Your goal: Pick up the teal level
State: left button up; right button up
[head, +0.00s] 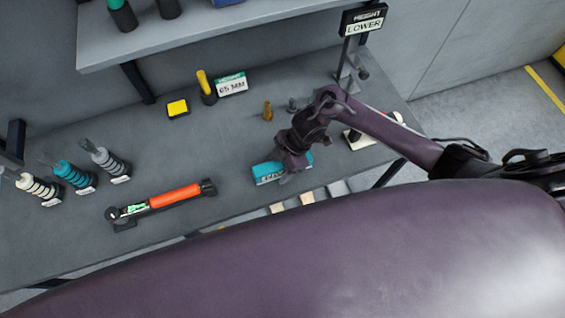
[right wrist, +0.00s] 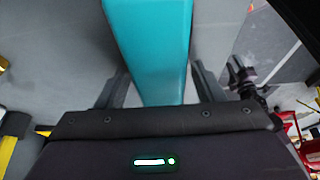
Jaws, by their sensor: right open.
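The teal level (head: 268,173) is a teal block with a white label, lying on the grey bench near its front edge. My right gripper (head: 290,165) is over its right part and hides some of it. In the right wrist view the level (right wrist: 155,50) runs between the two open fingers of the right gripper (right wrist: 155,88), with a gap to each finger. My left gripper is not in view.
An orange tool (head: 175,195) lies left of the level. Several spring-like parts (head: 75,175) stand at the far left. A yellow block (head: 178,108) and a "65 MM" sign (head: 231,86) are behind. A "HEIGHT LOWER" sign (head: 364,21) stands at the back right. Bare bench (head: 215,150) lies between.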

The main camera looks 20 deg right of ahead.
jog(key=c, duration=1.3)
jog(key=shift+r, duration=0.1)
